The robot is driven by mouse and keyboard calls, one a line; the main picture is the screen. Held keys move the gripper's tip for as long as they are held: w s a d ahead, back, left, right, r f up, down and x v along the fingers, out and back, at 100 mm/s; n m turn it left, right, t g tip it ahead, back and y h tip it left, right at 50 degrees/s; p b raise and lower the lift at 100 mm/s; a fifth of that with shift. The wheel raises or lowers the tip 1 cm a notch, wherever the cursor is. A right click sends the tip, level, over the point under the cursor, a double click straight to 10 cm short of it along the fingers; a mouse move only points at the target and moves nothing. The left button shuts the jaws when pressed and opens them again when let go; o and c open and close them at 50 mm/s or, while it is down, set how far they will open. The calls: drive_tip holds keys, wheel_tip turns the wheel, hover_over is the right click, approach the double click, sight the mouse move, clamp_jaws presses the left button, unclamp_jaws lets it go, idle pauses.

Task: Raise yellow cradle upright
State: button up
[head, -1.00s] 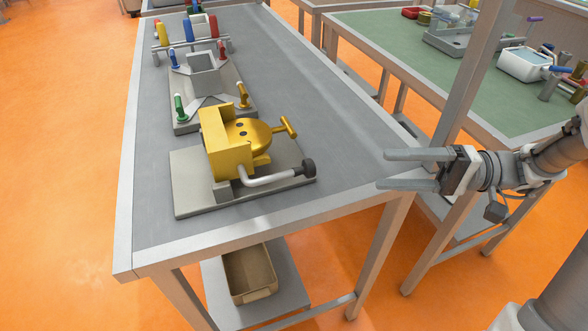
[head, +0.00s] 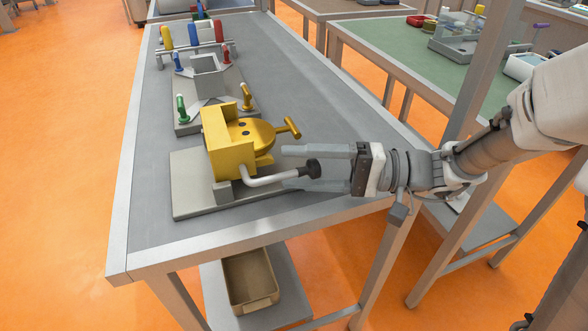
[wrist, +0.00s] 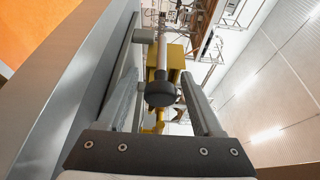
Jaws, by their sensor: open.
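The yellow cradle (head: 229,143) sits on a grey base plate (head: 193,198) near the front end of the workbench. A bent grey crank handle (head: 262,181) with a black knob (head: 312,168) sticks out from its near side to the right. My gripper (head: 300,167) is open, with its two fingers on either side of the black knob in the head view. In the wrist view the knob (wrist: 160,93) shows between the open fingers, with the yellow cradle (wrist: 174,60) behind it. I cannot tell whether a finger touches the knob.
Behind the cradle stands a grey fixture (head: 206,80) with green, blue, red and yellow handles. Colored cylinders stand on a rack (head: 192,47) farther back. The bench (head: 310,100) is bare to the right of these. A tan bin (head: 250,279) sits on the lower shelf.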

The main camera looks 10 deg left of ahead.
drive_tip(key=shift+s+a, duration=0.15)
drive_tip(key=shift+a, duration=0.45)
clamp_jaws()
idle(1.1)
